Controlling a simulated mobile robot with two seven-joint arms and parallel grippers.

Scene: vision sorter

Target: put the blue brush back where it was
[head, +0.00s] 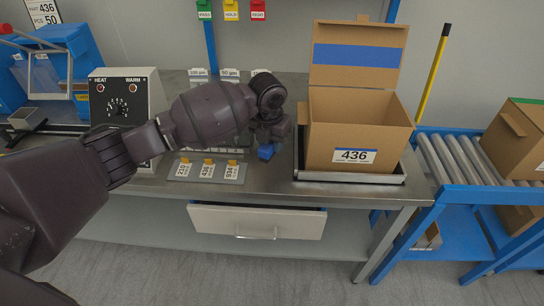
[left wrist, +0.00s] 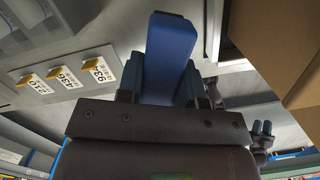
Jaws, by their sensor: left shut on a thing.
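My left gripper (head: 266,143) is over the steel bench, between the row of numbered tags and the open carton. It is shut on a blue block-like thing, which I take to be the blue brush (head: 265,152). In the left wrist view the blue brush (left wrist: 168,55) stands out from between the fingers of the left gripper (left wrist: 160,98). Its bristles do not show, and I cannot tell whether it touches the bench. My right gripper is not in the head view.
The open carton (head: 335,128) marked 436 sits on a metal tray (head: 350,178) at right. A plate with tags 210, 436 and 934 (head: 207,172) lies left of the gripper. A heater box (head: 127,95) stands behind my arm. The drawer (head: 257,222) below is slightly open. A roller conveyor (head: 450,160) is farther right.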

